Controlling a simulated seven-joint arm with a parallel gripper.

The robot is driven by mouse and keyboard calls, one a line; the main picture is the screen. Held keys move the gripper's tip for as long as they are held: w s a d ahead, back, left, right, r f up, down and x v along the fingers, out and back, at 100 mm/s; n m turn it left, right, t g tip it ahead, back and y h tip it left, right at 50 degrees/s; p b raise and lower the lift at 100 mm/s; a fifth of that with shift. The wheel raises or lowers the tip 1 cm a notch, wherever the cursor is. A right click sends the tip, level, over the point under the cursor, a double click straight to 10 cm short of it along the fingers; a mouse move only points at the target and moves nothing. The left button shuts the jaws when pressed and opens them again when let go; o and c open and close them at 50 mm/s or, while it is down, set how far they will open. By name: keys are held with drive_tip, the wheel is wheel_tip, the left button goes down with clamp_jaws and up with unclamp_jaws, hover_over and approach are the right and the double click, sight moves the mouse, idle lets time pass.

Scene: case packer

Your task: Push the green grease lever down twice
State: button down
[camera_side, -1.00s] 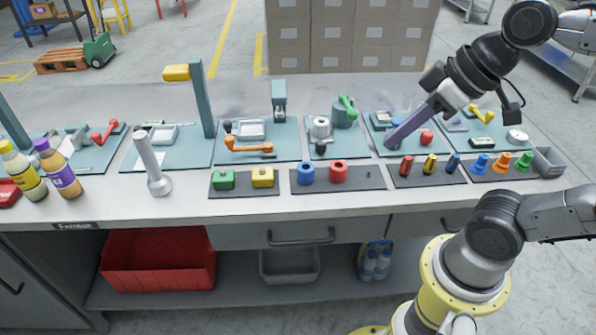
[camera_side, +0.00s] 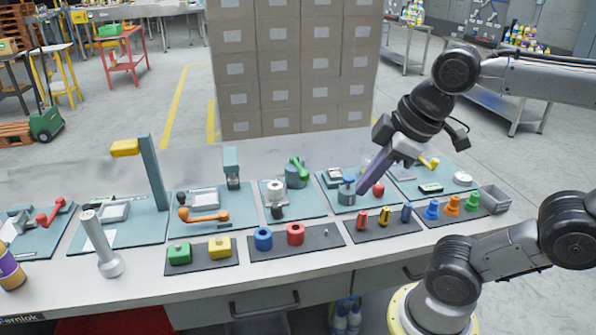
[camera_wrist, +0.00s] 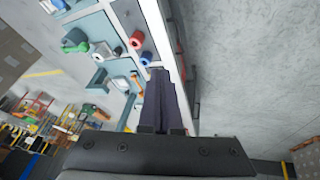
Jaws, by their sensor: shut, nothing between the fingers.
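The green grease lever (camera_side: 299,166) sticks up, tilted, from a teal cylinder (camera_side: 296,179) on a teal plate at the middle back of the bench. In the wrist view, a green part that looks like the lever (camera_wrist: 75,47) shows at the upper left. My gripper (camera_side: 363,189) has long purple fingers, which are together and hold nothing. It slants down to the left, to the right of the lever and apart from it. In the side view its tips overlap the space between a blue-topped cylinder and a red knob; their height above the bench is unclear.
The blue-topped cylinder (camera_side: 347,191) and red knob (camera_side: 378,188) are close to my fingertips. A silver-topped post with a black knob (camera_side: 276,212) stands before the lever. Blue and red rings (camera_side: 295,234) lie nearer the front. A tall teal post (camera_side: 154,185) stands left.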

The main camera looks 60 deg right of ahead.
drive_tip(key=w+d+r+n+g, duration=0.1)
drive_tip(key=w+d+r+n, duration=0.15)
drive_tip(key=w+r, duration=0.35)
drive_tip(key=n+g, duration=0.2)
drive_tip(key=g, duration=0.2)
hover_over(305, 172)
wheel_tip(305, 172, down, 5)
drive_tip(key=shift+d+f, duration=0.15)
wheel_tip(305, 172, down, 14)
drive_tip(key=shift+f, duration=0.1)
